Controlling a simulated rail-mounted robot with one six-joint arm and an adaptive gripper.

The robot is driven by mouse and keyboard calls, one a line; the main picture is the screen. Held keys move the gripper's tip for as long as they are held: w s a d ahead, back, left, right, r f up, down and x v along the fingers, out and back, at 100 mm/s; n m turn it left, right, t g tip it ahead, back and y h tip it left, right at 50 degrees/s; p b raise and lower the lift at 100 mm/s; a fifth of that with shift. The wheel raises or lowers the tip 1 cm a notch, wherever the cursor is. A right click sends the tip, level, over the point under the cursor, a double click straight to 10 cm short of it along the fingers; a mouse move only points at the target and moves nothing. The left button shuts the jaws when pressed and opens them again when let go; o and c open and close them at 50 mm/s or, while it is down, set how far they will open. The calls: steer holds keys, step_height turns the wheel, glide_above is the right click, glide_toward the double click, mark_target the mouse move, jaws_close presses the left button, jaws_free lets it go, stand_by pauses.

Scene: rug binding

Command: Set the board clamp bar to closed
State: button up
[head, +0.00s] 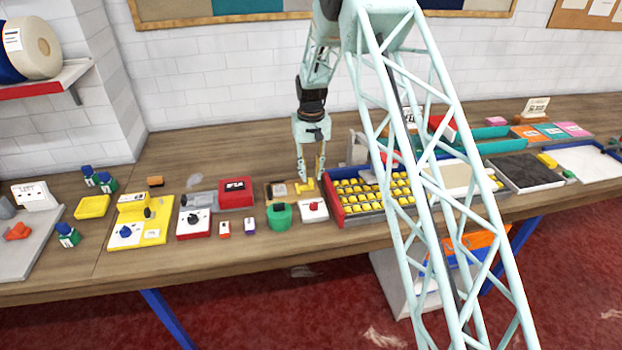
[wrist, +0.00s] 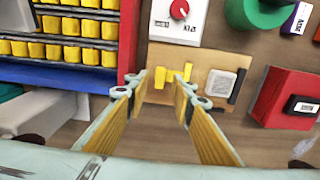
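A small tan wooden board (head: 282,190) lies on the bench left of the yellow-block tray. It also shows in the wrist view (wrist: 206,108), with a pale label at its right. A yellow clamp piece (head: 305,187) is on the board; in the wrist view a yellow block (wrist: 160,77) and a short upright yellow bar (wrist: 187,71) show. I cannot tell whether the clamp bar is open or closed. My gripper (head: 310,176) points down above the board. Its fingers (wrist: 158,85) are apart with nothing between them visibly held, near the yellow block.
The tray of yellow blocks (head: 343,216) stands close on the right. A white box with a red knob (head: 313,209) and a green ring (head: 281,217) are in front. A red box (head: 236,193) is on the left. Bare wood lies behind the board.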

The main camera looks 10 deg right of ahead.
steer(key=shift+f, duration=1.25)
jaws_close()
